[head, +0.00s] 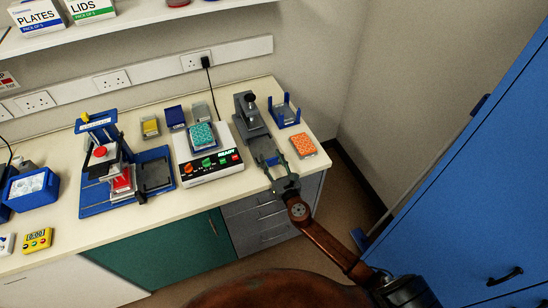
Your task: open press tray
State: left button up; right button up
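A grey press (246,118) with a black knob on top stands upright near the right end of the bench. A grey tray (262,145) shows at its front, low down, and is partly covered by my gripper; how far out it sits is hard to tell. My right gripper (273,160) is at the bench's front edge, directly in front of the press, with its two fingers apart. A small blue patch shows between the fingers; I cannot tell whether they touch it. My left gripper is not in view.
Left of the press is a white device (212,166) with a teal plate (202,136) on it. An orange plate (302,145) and a blue holder (285,111) are close on the right. A blue stand (103,195) with red parts is farther left.

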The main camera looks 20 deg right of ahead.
jog(key=shift+o, duration=0.8)
jog(key=o, duration=0.3)
jog(key=shift+s+f, duration=0.1)
jog(key=shift+s, duration=0.45)
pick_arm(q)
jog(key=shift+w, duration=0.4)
pick_arm(e)
jog(key=s, duration=1.1)
